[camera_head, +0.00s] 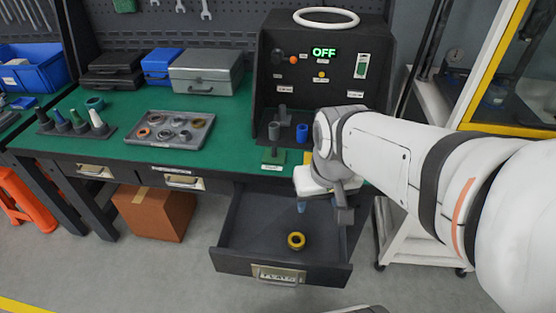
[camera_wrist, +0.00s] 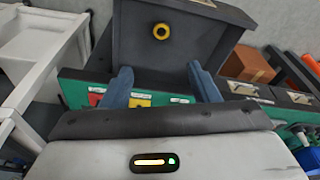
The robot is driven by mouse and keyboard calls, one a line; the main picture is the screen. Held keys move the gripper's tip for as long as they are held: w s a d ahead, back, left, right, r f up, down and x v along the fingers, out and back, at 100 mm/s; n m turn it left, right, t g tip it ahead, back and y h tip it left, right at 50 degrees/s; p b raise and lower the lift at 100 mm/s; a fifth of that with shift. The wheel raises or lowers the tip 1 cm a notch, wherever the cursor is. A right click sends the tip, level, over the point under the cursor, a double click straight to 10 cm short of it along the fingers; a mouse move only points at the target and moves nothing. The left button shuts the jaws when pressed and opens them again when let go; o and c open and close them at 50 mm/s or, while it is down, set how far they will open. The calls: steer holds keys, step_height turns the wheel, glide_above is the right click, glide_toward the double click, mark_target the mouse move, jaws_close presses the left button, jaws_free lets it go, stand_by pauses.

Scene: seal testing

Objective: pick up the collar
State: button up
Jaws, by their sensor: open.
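A yellow ring-shaped collar (camera_head: 296,240) lies on the floor of the open dark drawer (camera_head: 250,225), near its front. It also shows in the wrist view (camera_wrist: 161,31), upper middle, with a dark hole in its centre. My gripper (camera_head: 322,208) is above the back right part of the drawer, close to the table's front edge. It is apart from the collar, which is nearer the drawer front. In the wrist view my gripper (camera_wrist: 161,82) has its two blue-grey fingers spread wide, with nothing between them.
The green table (camera_head: 230,120) carries a grey tray (camera_head: 160,153) of several rings, a dark test box (camera_head: 275,75) reading OFF, and upright pegs. The drawer walls surround the collar. A white cart (camera_head: 410,220) stands at right and a cardboard box (camera_head: 155,212) under the table.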

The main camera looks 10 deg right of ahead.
steer(key=o, duration=0.3)
steer(key=w+f+b, duration=0.2)
steer(key=w+f, duration=0.1)
steer(key=f, duration=0.4)
steer(key=w+f+g+b, duration=0.1)
steer(key=w+f+b, duration=0.2)
steer(key=f, duration=0.4)
steer(key=w+f+g+b, duration=0.1)
steer(key=w+f+b, duration=0.2)
steer(key=w+f, duration=0.2)
steer(key=shift+w+a+f, duration=0.1)
steer(key=shift+f, duration=0.65)
steer(key=shift+w+a+f, duration=0.1)
steer(key=shift+f, duration=0.6)
steer(key=shift+o, duration=0.2)
steer(key=b, duration=0.2)
glide_above(296, 243)
step_height(296, 243, down, 6)
steer(key=shift+f+b, duration=0.55)
steer(key=shift+f, duration=3.3)
